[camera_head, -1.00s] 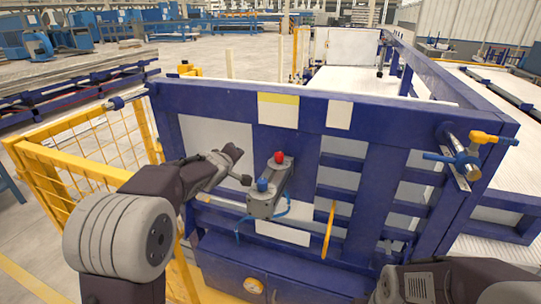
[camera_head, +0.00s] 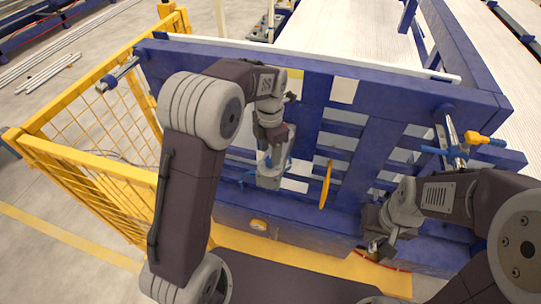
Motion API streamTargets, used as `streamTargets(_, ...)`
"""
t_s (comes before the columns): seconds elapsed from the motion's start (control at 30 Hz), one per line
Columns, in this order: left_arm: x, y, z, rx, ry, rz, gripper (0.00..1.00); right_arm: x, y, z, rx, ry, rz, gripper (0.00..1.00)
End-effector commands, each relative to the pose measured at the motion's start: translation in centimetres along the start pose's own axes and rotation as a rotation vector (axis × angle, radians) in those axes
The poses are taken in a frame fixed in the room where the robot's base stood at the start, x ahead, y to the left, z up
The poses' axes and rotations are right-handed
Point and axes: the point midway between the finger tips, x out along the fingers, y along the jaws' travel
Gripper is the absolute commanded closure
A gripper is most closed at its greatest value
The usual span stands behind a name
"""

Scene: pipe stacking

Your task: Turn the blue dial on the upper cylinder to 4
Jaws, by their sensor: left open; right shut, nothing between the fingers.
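A grey cylinder unit (camera_head: 270,179) is mounted on the front of the blue frame. My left gripper (camera_head: 277,146) is right over the unit's upper part, with its jaws open. The gripper and wrist hide the unit's blue and red knobs, so I cannot see a dial setting or tell whether the fingers touch a knob. My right gripper (camera_head: 377,249) is shut and empty, low in front of the frame to the right of the unit.
The blue frame (camera_head: 375,135) fills the middle. A yellow handle (camera_head: 326,184) stands out from it, right of the unit. A yellow mesh fence (camera_head: 95,185) is at left. A valve with blue and yellow handles (camera_head: 460,148) is at the upper right.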

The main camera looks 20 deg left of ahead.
Motion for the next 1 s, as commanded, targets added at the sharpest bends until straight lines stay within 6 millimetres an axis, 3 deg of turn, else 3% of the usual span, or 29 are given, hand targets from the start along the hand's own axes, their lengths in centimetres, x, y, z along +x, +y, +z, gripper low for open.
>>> streamTargets(0.2, 3.4, 0.0, -0.1, 0.001, 0.002, -0.001, 0.5, -0.9, 0.0, -0.1, 0.0, 0.001, 0.0, 1.0)
streamTargets(0.53, 4.2, 0.1, 0.0, 0.001, -0.001, 0.002, 0.5, -0.9, 0.0, -0.1, 0.0, 0.0, 0.0, 1.0)
streamTargets(0.73, 4.2, 0.1, 0.0, 0.001, -0.001, 0.002, 1.0, -0.9, 0.0, -0.1, 0.0, 0.001, 0.0, 1.0)
streamTargets(1.0, 4.2, 0.1, 0.0, 0.02, -0.001, 0.002, 1.0, -1.0, 0.0, -0.1, 0.0, 0.001, 0.0, 1.0)
